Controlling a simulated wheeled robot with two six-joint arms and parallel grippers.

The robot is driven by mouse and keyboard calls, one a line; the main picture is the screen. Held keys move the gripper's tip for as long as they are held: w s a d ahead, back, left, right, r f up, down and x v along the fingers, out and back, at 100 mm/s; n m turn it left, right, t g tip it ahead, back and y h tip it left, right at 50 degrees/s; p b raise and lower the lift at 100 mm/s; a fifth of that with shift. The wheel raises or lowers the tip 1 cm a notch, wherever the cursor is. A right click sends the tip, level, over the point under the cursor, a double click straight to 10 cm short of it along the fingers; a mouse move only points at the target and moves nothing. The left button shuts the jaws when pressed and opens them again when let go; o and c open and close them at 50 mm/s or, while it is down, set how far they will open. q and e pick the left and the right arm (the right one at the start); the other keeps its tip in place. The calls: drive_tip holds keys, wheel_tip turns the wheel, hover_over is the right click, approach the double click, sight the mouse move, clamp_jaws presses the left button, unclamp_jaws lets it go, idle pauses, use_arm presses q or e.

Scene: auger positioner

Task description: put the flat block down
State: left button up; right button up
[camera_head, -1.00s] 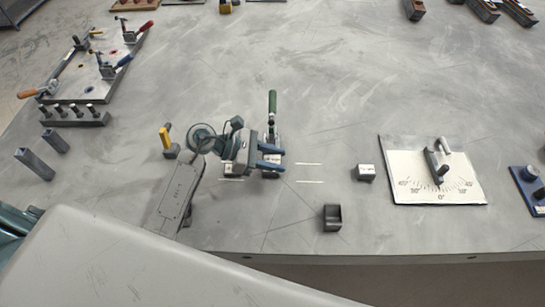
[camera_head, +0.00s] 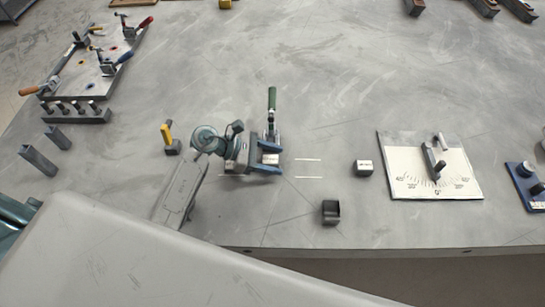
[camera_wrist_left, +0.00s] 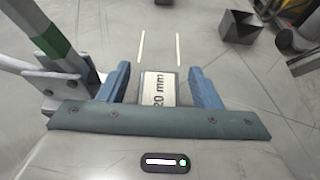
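The flat block, with a pale top marked "20 mm", shows in the left wrist view (camera_wrist_left: 158,89) and in the head view (camera_head: 270,159). My left gripper (camera_head: 266,158) is low over the table around it. In the left wrist view, the two blue fingers (camera_wrist_left: 162,88) stand on either side of the block, with a narrow gap visible on each side. The gripper is open. The block's near end is hidden behind the gripper's front bar. My right gripper is not in view.
A green-handled clamp (camera_head: 271,103) stands close beside the left gripper. Two white lines (camera_head: 309,177) mark the table to the right. Beyond them are another labelled block (camera_head: 364,168), a dark open box (camera_head: 330,213) and an angle-scale board (camera_head: 402,186). The table's far middle is clear.

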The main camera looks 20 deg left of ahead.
use_arm(q)
drive_tip(key=shift+r, duration=0.1)
drive_tip(key=shift+r, duration=0.1)
drive_tip(key=b+v, duration=0.2)
drive_tip(key=v, duration=0.8)
drive_tip(key=shift+a+b, duration=0.1)
drive_tip(key=shift+b, duration=0.3)
drive_tip(key=shift+v, duration=0.9)
